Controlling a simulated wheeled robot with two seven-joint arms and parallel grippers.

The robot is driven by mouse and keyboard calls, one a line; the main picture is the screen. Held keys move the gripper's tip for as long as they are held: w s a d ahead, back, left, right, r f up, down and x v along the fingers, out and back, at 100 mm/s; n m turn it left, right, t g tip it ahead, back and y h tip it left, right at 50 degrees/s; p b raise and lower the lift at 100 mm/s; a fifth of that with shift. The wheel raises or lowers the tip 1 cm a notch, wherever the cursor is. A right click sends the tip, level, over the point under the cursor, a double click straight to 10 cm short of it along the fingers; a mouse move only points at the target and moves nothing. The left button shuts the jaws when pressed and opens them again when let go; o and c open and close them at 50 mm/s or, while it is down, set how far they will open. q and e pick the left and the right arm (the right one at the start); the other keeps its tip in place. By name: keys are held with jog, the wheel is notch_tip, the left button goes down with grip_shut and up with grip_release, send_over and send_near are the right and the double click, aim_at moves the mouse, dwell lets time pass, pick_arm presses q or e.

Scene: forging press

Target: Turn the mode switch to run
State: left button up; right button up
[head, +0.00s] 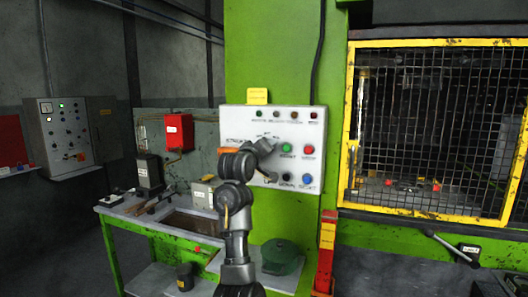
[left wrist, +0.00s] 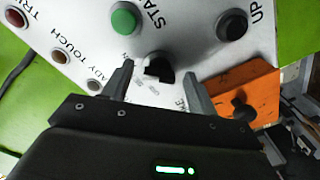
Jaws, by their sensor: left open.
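The white control panel (head: 232,120) is on the green press column, with buttons, lamps and printed labels. My left gripper (head: 266,146) is up against the panel's middle in the head view and covers part of it. In the left wrist view, the black mode switch knob (left wrist: 158,68) sits between the two open fingertips of my left gripper (left wrist: 158,78). One finger is on each side of it, and I cannot tell whether either touches. The small labels by the knob are partly hidden and too blurred to read its setting. My right gripper is not in view.
A green button (left wrist: 123,20) and a black button (left wrist: 230,25) are close to the knob. An orange plate with a black knob (left wrist: 240,108) is beside one finger. A green bench (head: 150,232) stands below left; a yellow-framed mesh guard (head: 347,120) is to the right.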

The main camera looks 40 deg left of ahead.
pick_arm(q)
jog(key=b+v, duration=0.4)
jog(key=v, duration=0.6)
jog(key=shift+s+d, duration=0.2)
jog(key=shift+s, duration=0.15)
